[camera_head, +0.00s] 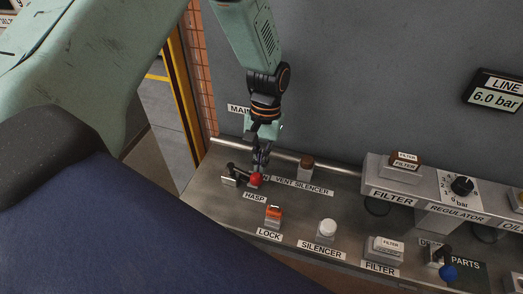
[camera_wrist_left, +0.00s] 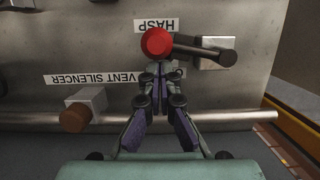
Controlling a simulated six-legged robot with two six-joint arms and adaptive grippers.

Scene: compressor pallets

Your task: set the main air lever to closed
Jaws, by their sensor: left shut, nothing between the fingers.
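A black lever with a red ball knob (camera_head: 256,180) sits on a small metal block (camera_head: 229,181) at the left of the bench, beside the HASP label. I take it for the main air lever; a label starting "MAI" (camera_head: 238,109) on the wall behind is partly hidden by my arm. In the left wrist view the red knob (camera_wrist_left: 157,41) is at top middle, and its arm runs right to the block (camera_wrist_left: 213,53). My left gripper (camera_head: 261,166) is shut and empty, pointing down at the knob. Its fingertips (camera_wrist_left: 158,72) are close to the knob; contact is unclear.
A horizontal pipe (camera_head: 270,153) runs along the bench's back edge. A brown vent silencer (camera_head: 306,163) stands right of the gripper. An orange lock (camera_head: 273,213), a white silencer (camera_head: 327,229) and a blue-knobbed lever (camera_head: 447,271) are farther along. A gauge (camera_head: 495,92) reads 6.0 bar.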

